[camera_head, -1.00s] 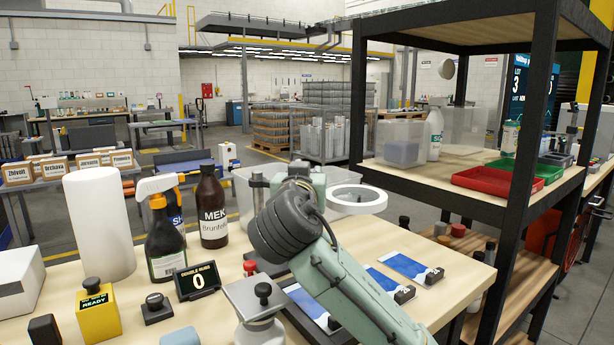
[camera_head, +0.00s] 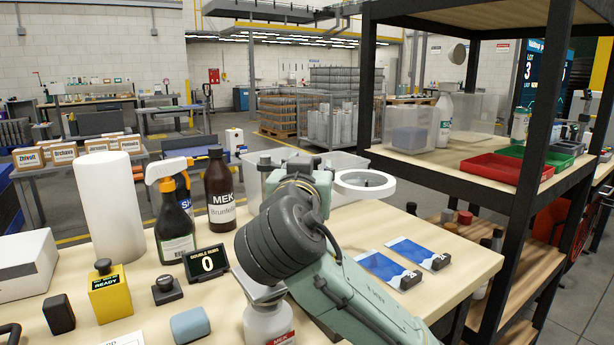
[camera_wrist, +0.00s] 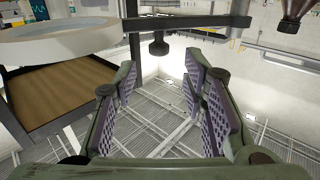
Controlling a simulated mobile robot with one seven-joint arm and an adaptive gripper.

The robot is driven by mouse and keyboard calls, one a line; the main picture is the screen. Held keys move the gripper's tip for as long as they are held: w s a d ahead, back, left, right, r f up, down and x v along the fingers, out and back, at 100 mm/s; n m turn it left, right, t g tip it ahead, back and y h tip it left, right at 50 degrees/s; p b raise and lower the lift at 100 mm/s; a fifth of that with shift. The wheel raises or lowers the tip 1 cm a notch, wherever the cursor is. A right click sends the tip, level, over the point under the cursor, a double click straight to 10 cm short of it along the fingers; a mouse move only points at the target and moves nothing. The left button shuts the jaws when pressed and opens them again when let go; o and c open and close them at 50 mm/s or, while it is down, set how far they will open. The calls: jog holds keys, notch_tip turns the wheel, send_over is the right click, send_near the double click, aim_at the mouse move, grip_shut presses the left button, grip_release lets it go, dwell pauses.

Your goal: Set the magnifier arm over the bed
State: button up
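The magnifier shows as a white ring lens (camera_head: 364,171) past my arm, above the table's far edge. In the wrist view the ring (camera_wrist: 60,44) is large at upper left. A dark magnifier arm bar (camera_wrist: 190,21) runs right from it, with a black knob (camera_wrist: 158,46) hanging under the bar. My gripper (camera_wrist: 160,82) is open, its two purple-padded fingers apart with nothing between them. The knob shows just beyond the gap between the fingertips. In the head view my arm hides most of my gripper and the table area where the bed may be.
Blue printed cards (camera_head: 388,269) lie right of my arm. A black-framed shelf (camera_head: 510,215) stands close at right.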

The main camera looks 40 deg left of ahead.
jog(key=v, duration=0.5)
jog(key=shift+c, duration=0.3)
